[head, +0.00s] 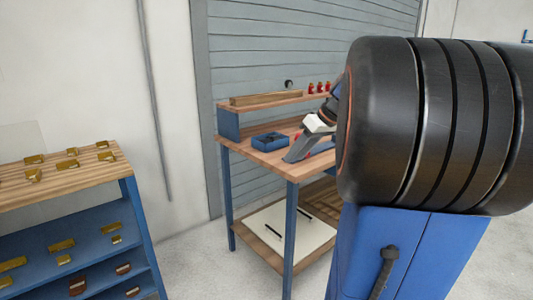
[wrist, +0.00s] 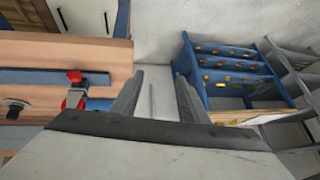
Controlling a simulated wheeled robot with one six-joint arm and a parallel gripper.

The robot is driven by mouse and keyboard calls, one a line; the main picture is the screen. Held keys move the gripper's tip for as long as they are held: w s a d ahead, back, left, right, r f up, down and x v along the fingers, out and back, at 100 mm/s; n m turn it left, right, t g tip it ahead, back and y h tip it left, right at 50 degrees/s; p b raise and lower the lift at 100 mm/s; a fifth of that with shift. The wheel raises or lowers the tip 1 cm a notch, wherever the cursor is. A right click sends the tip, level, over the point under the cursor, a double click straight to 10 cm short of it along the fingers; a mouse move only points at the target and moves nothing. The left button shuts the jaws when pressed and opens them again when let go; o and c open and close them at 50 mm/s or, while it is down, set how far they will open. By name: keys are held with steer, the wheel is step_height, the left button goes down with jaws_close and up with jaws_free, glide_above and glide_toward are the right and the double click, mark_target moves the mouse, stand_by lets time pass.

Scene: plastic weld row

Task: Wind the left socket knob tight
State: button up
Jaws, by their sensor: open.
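In the wrist view my gripper (wrist: 160,78) is open, with its two grey fingers apart and nothing between them but pale floor. A red knob (wrist: 74,76) sits on a blue-grey rail on the wooden bench, left of the fingers and apart from them. A second red part, partly hidden, is just below it. A dark round knob (wrist: 14,108) is at the far left edge. I cannot tell which is the left socket knob. In the head view my gripper (head: 303,152) is low over the right part of the bench (head: 248,151), with red showing behind its fingers.
A blue tray (head: 269,142) lies on the bench, left of my gripper. A raised shelf (head: 285,103) behind holds a wooden block, a dark round piece and several red pieces. A blue rack (head: 95,237) with brass parts stands at left. The head view's right side is blocked.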

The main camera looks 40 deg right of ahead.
steer(key=w+d+r+g+h, duration=0.1)
steer(key=w+d+r, duration=0.1)
steer(key=d+r, duration=0.45)
steer(key=w+d+r+h, duration=0.1)
steer(key=w+d+r, duration=0.15)
steer(key=d, duration=0.75)
steer(key=x, duration=1.1)
steer(key=s+x, duration=0.1)
steer(key=x, duration=0.4)
steer(key=shift+d+f, duration=0.1)
steer(key=shift+f, duration=0.35)
jaws_close()
